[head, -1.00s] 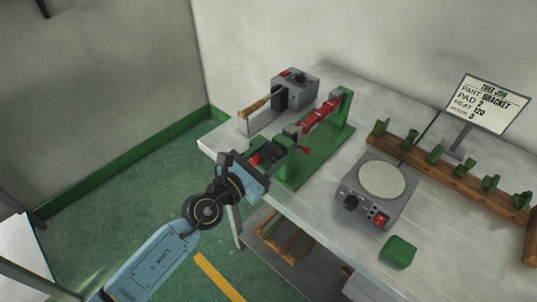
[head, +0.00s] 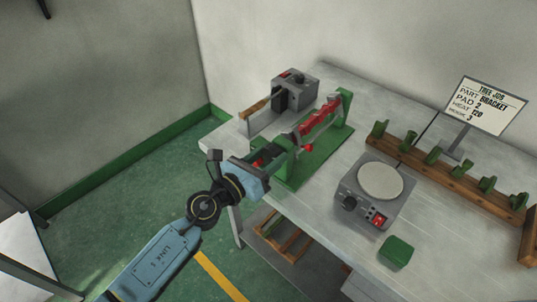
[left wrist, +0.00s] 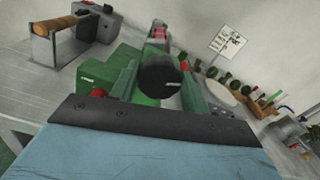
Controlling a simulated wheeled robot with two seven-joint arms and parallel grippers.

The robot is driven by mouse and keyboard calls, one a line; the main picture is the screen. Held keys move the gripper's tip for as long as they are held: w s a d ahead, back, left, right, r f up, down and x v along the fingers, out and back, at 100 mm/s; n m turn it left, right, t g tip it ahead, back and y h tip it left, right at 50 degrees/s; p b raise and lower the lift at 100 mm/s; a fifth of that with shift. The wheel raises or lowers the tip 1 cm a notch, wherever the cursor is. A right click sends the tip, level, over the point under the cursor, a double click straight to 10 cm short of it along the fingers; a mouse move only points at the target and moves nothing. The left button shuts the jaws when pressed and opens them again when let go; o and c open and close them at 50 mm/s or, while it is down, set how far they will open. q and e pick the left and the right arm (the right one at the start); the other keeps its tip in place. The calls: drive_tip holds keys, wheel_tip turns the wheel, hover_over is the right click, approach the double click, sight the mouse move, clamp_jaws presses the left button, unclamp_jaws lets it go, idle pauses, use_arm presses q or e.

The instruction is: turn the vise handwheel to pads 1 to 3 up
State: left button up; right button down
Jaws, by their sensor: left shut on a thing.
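The green vise (head: 318,160) stands at the left part of the table, with a long red bar (head: 320,121) between its end posts. My left gripper (head: 277,151) is at the vise's near end and is shut on the handwheel, which is mostly hidden by the gripper in the head view. In the left wrist view a round black hub (left wrist: 158,76) lies between the two greenish fingers, with small red parts beside it. Which pads face up on the bar is too small to tell. My right gripper is not in view.
A grey box tool with a wooden handle (head: 296,92) stands behind the vise. To the right are a hot plate (head: 379,182), a green block (head: 397,252), a wooden rack (head: 408,151) of green parts and a job sign (head: 490,105).

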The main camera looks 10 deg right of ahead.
use_arm(q)
drive_tip(key=shift+a+n+p, duration=0.1)
drive_tip(key=shift+n+p, duration=1)
drive_tip(key=shift+n, duration=2.3)
drive_tip(key=shift+f+n+p, duration=0.15)
drive_tip(key=shift+n+p, duration=0.85)
drive_tip(key=shift+n, duration=2.3)
drive_tip(key=o, duration=1)
drive_tip(key=shift+w, duration=0.1)
drive_tip(key=v, duration=1.3)
drive_tip(key=shift+a, duration=0.15)
